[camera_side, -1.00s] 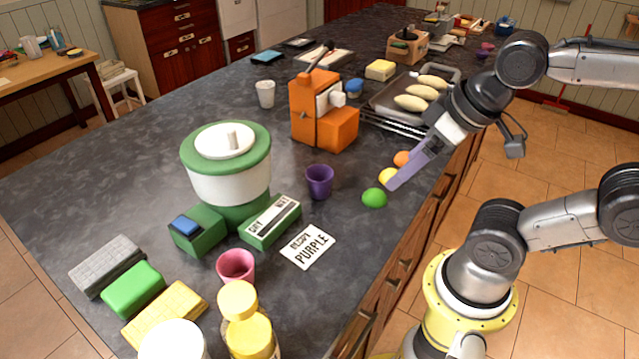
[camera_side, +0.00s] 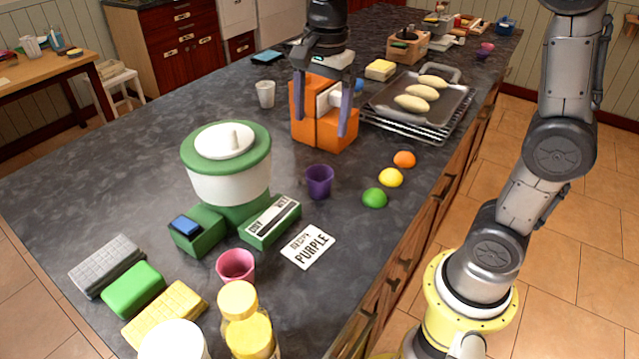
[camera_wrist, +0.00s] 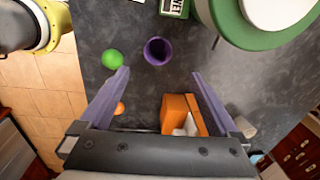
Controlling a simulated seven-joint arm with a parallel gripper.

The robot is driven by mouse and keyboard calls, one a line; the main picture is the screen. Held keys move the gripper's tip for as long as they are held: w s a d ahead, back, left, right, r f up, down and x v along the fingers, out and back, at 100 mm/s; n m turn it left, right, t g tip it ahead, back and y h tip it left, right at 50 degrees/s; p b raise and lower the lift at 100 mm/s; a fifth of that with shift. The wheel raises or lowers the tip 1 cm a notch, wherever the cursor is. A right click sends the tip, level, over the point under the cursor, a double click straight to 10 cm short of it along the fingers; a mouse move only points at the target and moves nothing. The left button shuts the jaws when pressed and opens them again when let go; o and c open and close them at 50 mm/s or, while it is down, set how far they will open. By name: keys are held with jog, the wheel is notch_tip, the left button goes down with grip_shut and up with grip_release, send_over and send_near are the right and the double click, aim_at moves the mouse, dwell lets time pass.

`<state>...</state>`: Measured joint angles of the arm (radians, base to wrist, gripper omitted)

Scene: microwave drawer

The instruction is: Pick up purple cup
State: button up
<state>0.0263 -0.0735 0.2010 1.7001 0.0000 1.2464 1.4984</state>
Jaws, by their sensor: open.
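The purple cup (camera_side: 319,181) stands upright on the dark counter, between the green-and-white machine and the green ball. In the wrist view the purple cup (camera_wrist: 157,51) shows its open top, ahead of and between the fingers. My gripper (camera_side: 322,128) is open and empty, pointing down above and behind the cup, in front of the orange machine in the side view. Its two purple fingers also show in the wrist view (camera_wrist: 160,72), spread wide apart. The fingers do not touch the cup.
A white card reading PURPLE (camera_side: 308,247) lies in front of the cup. Green (camera_side: 374,197), yellow (camera_side: 391,177) and orange (camera_side: 404,159) balls sit to its right. The green-and-white machine (camera_side: 228,165) stands left, the orange machine (camera_side: 340,136) behind. A pink cup (camera_side: 236,266) is nearer.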

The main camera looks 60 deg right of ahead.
send_near(319, 182)
jog(key=shift+g, duration=0.4)
jog(key=f, duration=0.2)
jog(key=w+d+f, duration=0.1)
jog(key=f, duration=0.1)
jog(key=w+d+f, duration=0.1)
jog(key=f, duration=0.1)
jog(key=shift+w, duration=0.25)
jog(key=shift+s+d+f, duration=0.1)
jog(key=shift+f, duration=1.45)
jog(key=shift+s+f, duration=0.1)
jog(key=shift+f, duration=1.45)
jog(key=c, duration=1.4)
jog(key=shift+r, duration=0.2)
